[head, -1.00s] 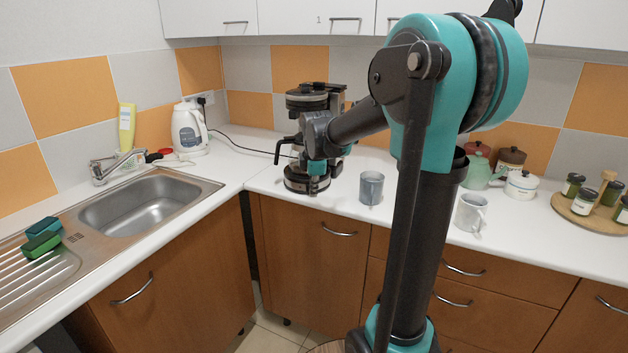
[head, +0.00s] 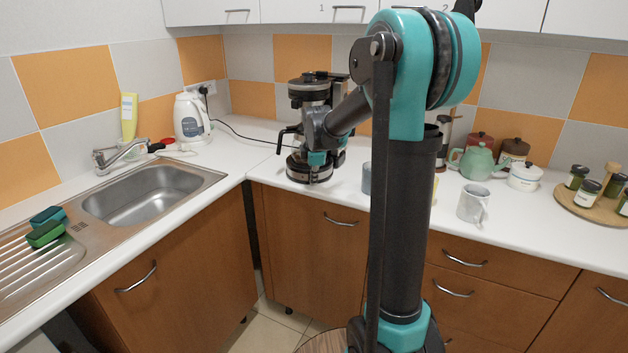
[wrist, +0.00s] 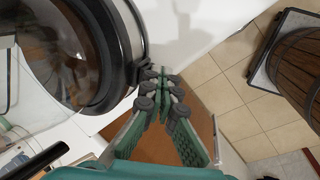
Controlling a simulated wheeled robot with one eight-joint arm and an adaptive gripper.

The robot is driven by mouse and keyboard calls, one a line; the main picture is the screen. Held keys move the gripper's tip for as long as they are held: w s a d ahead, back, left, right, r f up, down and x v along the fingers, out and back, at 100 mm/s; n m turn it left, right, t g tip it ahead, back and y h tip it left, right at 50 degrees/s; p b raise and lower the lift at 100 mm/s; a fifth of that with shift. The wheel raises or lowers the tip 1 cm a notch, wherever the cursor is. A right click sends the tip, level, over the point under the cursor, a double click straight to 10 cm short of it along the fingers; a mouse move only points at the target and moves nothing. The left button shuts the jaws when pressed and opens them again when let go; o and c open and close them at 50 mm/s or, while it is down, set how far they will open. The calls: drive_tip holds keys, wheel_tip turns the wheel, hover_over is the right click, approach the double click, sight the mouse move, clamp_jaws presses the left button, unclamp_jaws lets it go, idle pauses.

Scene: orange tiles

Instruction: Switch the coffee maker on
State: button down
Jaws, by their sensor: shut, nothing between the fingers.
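The coffee maker (head: 308,90) is dark and metallic and stands upright on the counter in the corner, right of the sink. Its round metal base (head: 307,172) shows below my gripper. My gripper (head: 317,165) is in front of its lower part in the head view, and my forearm hides part of its right side. In the wrist view, the coffee maker's round dark rim and glass (wrist: 70,50) fill the upper left. There my gripper (wrist: 160,82) is shut with nothing between the fingers, just right of the rim. I cannot tell whether it touches. No switch is clearly visible.
A grey mug (head: 367,178) is partly hidden behind my arm, and another mug (head: 473,203) stands farther right. A white kettle (head: 191,120) stands left of the coffee maker, its dark cord running behind. The counter edge drops to the tiled floor (wrist: 255,120).

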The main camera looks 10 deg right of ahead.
drive_tip(key=shift+f+t, duration=0.1)
drive_tip(key=shift+t, duration=0.3)
drive_tip(key=shift+w, duration=0.1)
drive_tip(key=shift+r, duration=0.8)
